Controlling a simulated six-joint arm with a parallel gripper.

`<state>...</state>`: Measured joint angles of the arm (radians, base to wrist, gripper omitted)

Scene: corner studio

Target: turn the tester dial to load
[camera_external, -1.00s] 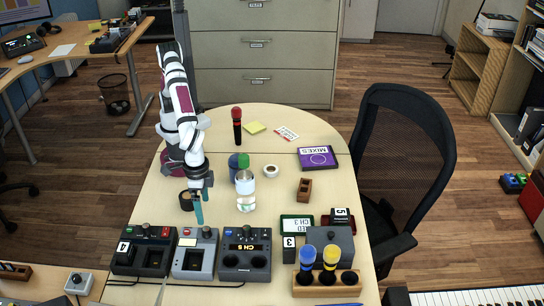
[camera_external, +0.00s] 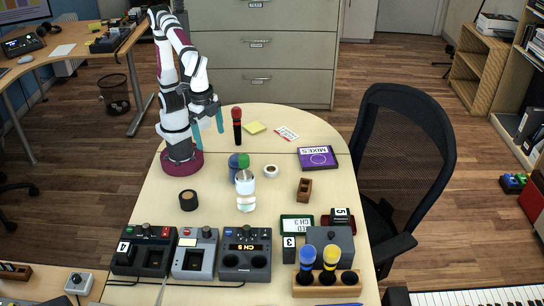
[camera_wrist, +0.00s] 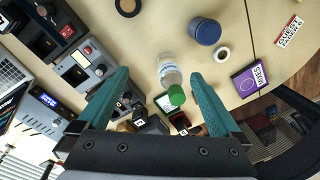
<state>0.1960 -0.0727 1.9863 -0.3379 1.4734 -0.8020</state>
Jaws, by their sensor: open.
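Three box-shaped devices stand along the table's near edge in the external view: a dark one tagged 4 (camera_external: 125,263), a grey one with a small pale screen (camera_external: 184,262), and a dark one showing CH 5 (camera_external: 230,262). In the wrist view the grey device (camera_wrist: 72,68) lies at upper left. My gripper (camera_external: 208,135) is open and empty, raised by the arm's base at the table's far left, well away from the devices. Its teal fingers (camera_wrist: 158,75) are spread.
A clear bottle with a green cap (camera_external: 245,187), a blue jar (camera_external: 234,163), a dark round pot (camera_external: 188,200) and a tape roll (camera_external: 271,171) stand mid-table. A microphone (camera_external: 237,130) stands behind. A wooden rack (camera_external: 305,291) holds blue- and yellow-topped microphones at right.

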